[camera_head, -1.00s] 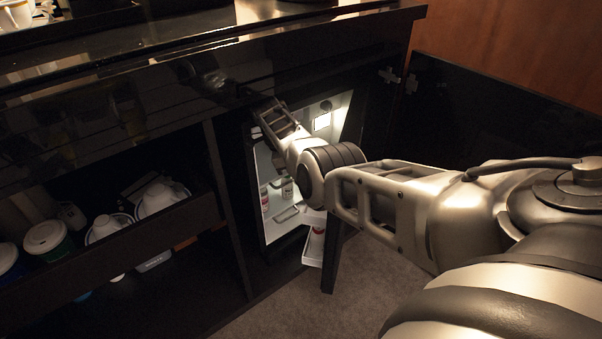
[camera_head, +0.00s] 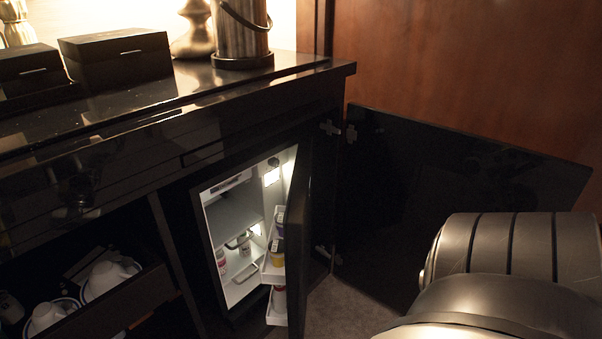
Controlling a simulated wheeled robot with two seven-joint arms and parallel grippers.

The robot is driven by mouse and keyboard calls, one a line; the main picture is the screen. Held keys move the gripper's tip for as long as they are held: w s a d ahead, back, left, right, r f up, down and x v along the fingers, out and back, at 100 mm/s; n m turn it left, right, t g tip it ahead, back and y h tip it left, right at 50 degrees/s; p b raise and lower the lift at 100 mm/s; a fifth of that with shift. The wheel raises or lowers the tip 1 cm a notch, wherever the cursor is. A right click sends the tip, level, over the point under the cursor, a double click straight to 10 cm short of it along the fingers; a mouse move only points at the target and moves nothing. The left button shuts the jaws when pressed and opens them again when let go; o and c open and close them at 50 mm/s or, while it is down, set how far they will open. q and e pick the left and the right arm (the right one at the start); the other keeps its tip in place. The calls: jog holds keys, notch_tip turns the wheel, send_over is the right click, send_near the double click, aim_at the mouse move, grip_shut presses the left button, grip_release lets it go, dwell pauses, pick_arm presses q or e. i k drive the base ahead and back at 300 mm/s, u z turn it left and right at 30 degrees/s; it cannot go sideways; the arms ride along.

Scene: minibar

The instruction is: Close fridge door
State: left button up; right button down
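The small fridge (camera_head: 238,212) is built into the black cabinet, with its lit white interior and several small containers showing. Its door (camera_head: 300,235) is open, hinged on the right side and seen nearly edge-on. White door shelves (camera_head: 270,268) holding small jars face the interior. A larger black cabinet panel door (camera_head: 440,200) stands wide open to the right of the fridge. One of my arms fills the lower right corner, in front of the panel door. Neither gripper shows in the view.
The counter (camera_head: 190,85) above holds black boxes (camera_head: 118,56) and a metal ice bucket (camera_head: 242,30). An open drawer (camera_head: 125,300) with white cups juts out at lower left. Carpet (camera_head: 345,308) shows between the fridge door and my arm.

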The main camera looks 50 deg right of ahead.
aim_at(296, 224)
jog(key=u, duration=0.85)
jog(key=k, duration=0.7)
jog(key=z, duration=1.2)
jog(key=i, duration=0.45)
jog(key=u, duration=0.05)
